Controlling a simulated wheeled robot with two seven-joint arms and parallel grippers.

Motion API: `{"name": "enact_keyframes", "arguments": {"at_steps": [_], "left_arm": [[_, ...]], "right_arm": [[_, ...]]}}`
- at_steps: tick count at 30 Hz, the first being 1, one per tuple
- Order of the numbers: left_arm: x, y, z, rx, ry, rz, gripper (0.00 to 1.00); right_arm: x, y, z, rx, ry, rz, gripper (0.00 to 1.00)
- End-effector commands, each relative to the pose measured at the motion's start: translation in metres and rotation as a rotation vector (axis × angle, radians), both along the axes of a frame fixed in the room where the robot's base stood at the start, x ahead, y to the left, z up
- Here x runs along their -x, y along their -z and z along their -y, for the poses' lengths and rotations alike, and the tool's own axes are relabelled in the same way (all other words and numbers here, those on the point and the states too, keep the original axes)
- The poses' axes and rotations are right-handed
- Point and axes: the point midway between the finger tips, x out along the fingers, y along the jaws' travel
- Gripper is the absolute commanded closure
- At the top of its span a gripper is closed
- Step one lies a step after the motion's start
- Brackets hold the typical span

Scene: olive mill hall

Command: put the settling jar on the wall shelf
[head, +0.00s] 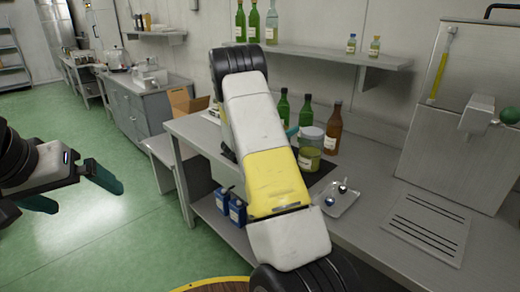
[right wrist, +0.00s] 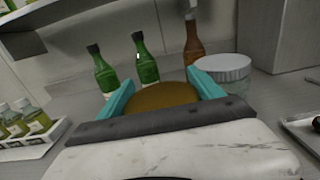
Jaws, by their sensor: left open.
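The jar's base is hidden in the wrist view. My left gripper (head: 105,190) is open and empty over the floor at left. The wall shelf (head: 325,54) runs along the back wall above the bench.
A clear jar with a grey lid (right wrist: 222,72) stands close to the right finger. Green bottles (right wrist: 146,62) and a brown bottle (head: 333,128) stand behind. A metal tray (head: 338,200) lies at right. The shelf holds tall bottles (head: 254,22) at left and small bottles (head: 374,46) at right; its middle is clear.

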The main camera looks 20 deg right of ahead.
Motion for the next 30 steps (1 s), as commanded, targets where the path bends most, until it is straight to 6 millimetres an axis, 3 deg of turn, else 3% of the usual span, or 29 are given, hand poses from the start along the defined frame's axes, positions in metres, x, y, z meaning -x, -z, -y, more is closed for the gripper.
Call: {"name": "enact_keyframes", "arguments": {"at_steps": [1,6,17,30], "left_arm": [[0.000,0.000,0.000,0.000,0.000,0.000,0.00],[0.000,0.000,0.000,0.000,0.000,0.000,0.00],[0.000,0.000,0.000,0.000,0.000,0.000,0.00],[0.000,0.000,0.000,0.000,0.000,0.000,0.00]], "right_arm": [[0.000,0.000,0.000,0.000,0.000,-0.001,0.63],[0.000,0.000,0.000,0.000,-0.001,-0.001,0.96],[0.000,-0.005,0.000,0.003,0.000,0.003,0.98],[0.000,-0.033,0.000,0.003,0.000,0.004,0.98]]}}
